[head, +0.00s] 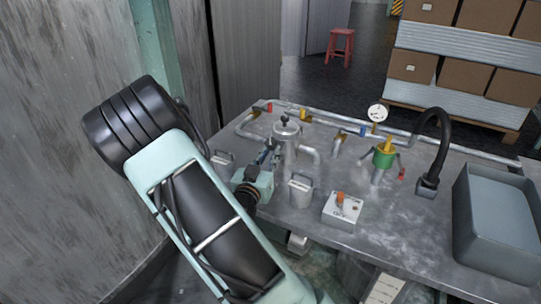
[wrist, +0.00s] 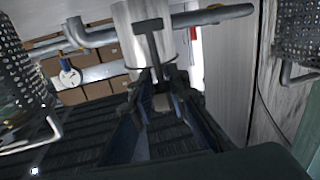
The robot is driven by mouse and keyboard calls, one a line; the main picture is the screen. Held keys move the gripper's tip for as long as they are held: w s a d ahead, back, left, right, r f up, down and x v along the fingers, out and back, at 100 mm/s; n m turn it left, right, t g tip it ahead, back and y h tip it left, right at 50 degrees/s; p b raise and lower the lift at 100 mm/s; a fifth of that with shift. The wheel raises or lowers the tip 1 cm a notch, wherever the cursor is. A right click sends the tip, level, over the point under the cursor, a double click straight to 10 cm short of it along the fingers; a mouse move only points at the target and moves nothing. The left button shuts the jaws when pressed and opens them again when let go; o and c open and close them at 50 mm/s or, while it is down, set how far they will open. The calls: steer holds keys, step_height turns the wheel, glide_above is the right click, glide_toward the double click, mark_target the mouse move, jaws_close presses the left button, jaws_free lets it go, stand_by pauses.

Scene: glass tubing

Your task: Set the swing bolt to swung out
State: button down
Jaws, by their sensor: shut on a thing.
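The swing bolt (wrist: 152,48) shows in the wrist view as a grey T-shaped piece, its crossbar at the top and its stem running down between my fingers. It stands in front of the metal vessel (wrist: 128,22), which shows in the head view as a lidded pot (head: 286,140) with a dark knob. My gripper (wrist: 160,88) is shut on the lower stem of the bolt. In the head view my gripper (head: 268,154) is at the near left side of the pot. The bolt is too small to make out there, and its lower end is hidden by my fingers.
Perforated metal containers with wire handles stand on both sides in the wrist view, left (wrist: 18,75) and right (wrist: 298,30). On the table (head: 300,225) are a switch box (head: 342,209), a green valve (head: 383,158), a gauge (head: 377,113), a black tap (head: 432,130) and a grey basin (head: 495,220).

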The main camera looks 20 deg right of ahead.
steer(key=c, duration=2.1)
jaws_free()
steer(key=v, duration=1.2)
